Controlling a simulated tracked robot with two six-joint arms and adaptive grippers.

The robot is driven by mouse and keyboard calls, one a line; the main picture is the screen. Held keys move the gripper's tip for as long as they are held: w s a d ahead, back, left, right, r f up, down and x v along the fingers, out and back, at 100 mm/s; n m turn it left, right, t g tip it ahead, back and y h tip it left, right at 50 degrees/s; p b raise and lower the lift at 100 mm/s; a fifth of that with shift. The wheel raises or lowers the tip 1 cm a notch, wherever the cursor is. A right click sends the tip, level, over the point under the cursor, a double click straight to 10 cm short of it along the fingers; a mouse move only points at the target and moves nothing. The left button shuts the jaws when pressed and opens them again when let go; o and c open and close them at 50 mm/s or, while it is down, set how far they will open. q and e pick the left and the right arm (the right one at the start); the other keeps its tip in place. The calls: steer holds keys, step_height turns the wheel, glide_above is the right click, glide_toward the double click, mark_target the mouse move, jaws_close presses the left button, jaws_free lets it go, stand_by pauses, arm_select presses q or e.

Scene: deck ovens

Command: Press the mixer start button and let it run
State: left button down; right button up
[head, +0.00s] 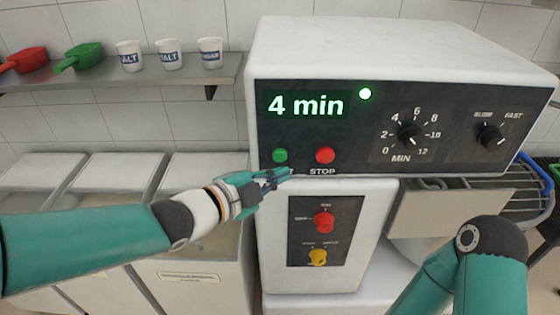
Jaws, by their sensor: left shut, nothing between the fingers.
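The white mixer (390,50) has a black control panel. Its lit display (306,104) reads "4 min", and a bright round light (365,94) glows beside it. The green button (280,156) is at the panel's lower left, with the red STOP button (325,155) to its right. My left gripper (285,174) is shut and empty, just below the green button and hiding most of its label. I cannot tell whether it touches the panel. My right arm shows at the lower right, but its gripper is not visible.
A minute dial (409,134) and a speed dial (489,137) are on the panel's right. A lower panel has a red knob (324,222) and a yellow knob (318,257). A shelf (150,76) at left holds scoops and labelled cups. White bins (200,280) stand below it.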

arm_select(q)
steer(key=s+b, duration=0.1)
steer(key=s, duration=0.2)
stand_by(0.5)
steer(key=a+f+n+g+y+p, duration=0.1)
steer(key=a+f+n+g+y, duration=0.2)
steer(key=f, duration=0.9)
steer(key=a+f+n+g+y+p, duration=0.1)
steer(key=a+f+n, duration=0.3)
steer(key=f, duration=0.9)
steer(key=s+a+f+n+g+y, duration=0.1)
steer(key=s+a+f+n+g, duration=0.1)
steer(key=s+f+n, duration=0.5)
steer(key=s+a+f+n+g+y+p, duration=0.1)
steer(key=s+f+n+g, duration=0.3)
steer(key=s+f+n, duration=0.4)
steer(key=s+a+f, duration=0.1)
steer(key=s+f, duration=0.1)
steer(key=s, duration=0.2)
steer(key=shift+a+f+n+y, duration=0.2)
steer(key=shift+a+n+y, duration=0.1)
steer(key=shift+a, duration=0.05)
